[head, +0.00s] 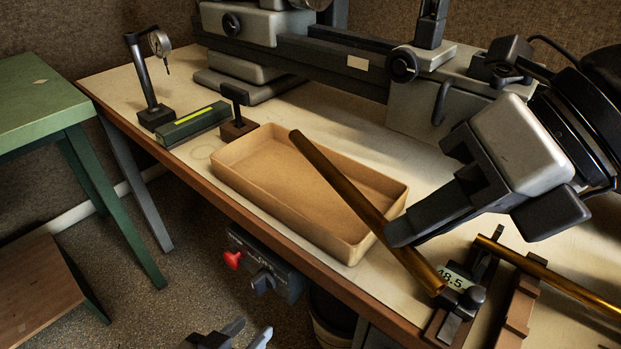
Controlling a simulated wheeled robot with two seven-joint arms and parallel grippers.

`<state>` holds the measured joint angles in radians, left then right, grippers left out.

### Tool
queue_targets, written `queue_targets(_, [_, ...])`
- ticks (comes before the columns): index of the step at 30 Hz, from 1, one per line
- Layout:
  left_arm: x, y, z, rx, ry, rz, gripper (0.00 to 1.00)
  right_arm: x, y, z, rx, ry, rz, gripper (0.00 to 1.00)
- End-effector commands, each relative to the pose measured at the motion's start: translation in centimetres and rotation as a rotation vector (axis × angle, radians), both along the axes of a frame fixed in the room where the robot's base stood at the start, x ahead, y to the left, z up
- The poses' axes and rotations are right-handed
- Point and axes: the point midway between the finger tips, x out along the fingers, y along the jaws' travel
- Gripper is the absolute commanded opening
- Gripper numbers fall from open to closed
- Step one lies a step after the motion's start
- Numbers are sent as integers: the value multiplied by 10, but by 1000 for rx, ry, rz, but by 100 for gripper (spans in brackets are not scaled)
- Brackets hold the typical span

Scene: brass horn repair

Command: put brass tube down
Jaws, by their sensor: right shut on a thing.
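A brass tube (345,190) is held tilted across the tan tray (235,184). Its upper end is over the tray and its lower end is near the "48.5" label (453,279). My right gripper (400,236) is shut on this tube below its middle, at the tray's right corner. The far finger is partly hidden. A second brass tube (555,277) lies at the right edge across a dark and brown rest (519,306). My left gripper (248,335) is open and empty at the bottom edge, in front of the bench; only its fingertip part shows.
A lathe-like machine (340,60) fills the back of the bench (115,88). A dial gauge stand (147,90), a green level block (194,122) and a small dark post (238,115) stand left of the tray. A red-knobbed control box (262,272) hangs under the front edge. A green table (40,95) stands left.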

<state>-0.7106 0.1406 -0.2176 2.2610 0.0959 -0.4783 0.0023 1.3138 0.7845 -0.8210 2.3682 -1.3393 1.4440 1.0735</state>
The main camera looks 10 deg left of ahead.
Motion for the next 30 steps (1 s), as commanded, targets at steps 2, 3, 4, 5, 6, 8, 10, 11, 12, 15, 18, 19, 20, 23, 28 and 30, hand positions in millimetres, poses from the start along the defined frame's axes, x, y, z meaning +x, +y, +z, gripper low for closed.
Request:
queue_targets(2, [0, 0, 0, 0, 1, -1, 36, 4, 2, -1, 1, 1, -18, 0])
queue_targets(3, [-1, 0, 0, 0, 1, -1, 36, 9, 4, -3, 1, 5, -22, 0])
queue_targets(4, [-1, 0, 0, -1, 2, -1, 36, 14, 6, -6, 1, 6, -24, 0])
queue_targets(5, [-1, 0, 0, -1, 3, -2, 36, 20, 8, -9, 0, 8, -24, 0])
queue_targets(6, [-1, 0, 1, -1, 4, -2, 36, 30, 11, -12, 0, 9, -26, 0])
queue_targets(8, [-2, -1, 1, -1, 6, -2, 36, 44, 15, -20, -1, 9, -24, 0])
queue_targets(10, [-2, -1, 2, -2, 9, -1, 36, 60, 21, -27, 0, 9, -25, 0])
queue_targets(11, [-2, -1, 2, -1, 9, -1, 36, 67, 24, -30, -1, 8, -24, 0])
queue_targets(12, [-3, -1, 2, -1, 11, -2, 36, 77, 27, -34, -1, 7, -25, 0])
queue_targets(15, [-3, -1, -1, -1, 16, -2, 36, 95, 33, -54, -2, 9, -23, 0])
queue_targets(18, [-4, -1, -3, 0, 21, -2, 36, 109, 37, -71, -2, 8, -23, 0])
queue_targets(19, [-4, 0, -3, 1, 22, -1, 36, 112, 38, -75, -3, 7, -22, 0])
queue_targets(20, [-4, 0, -4, 1, 23, -1, 36, 115, 39, -78, -3, 5, -22, 0])
queue_targets(23, [-4, 0, -5, 1, 24, -2, 36, 121, 41, -86, -1, 4, -21, 0])
queue_targets(28, [-4, 0, -4, 1, 23, -2, 36, 127, 43, -95, -2, 5, -20, 0])
queue_targets(30, [-4, 0, -4, 2, 22, -2, 36, 133, 45, -102, -4, 4, -22, 0])
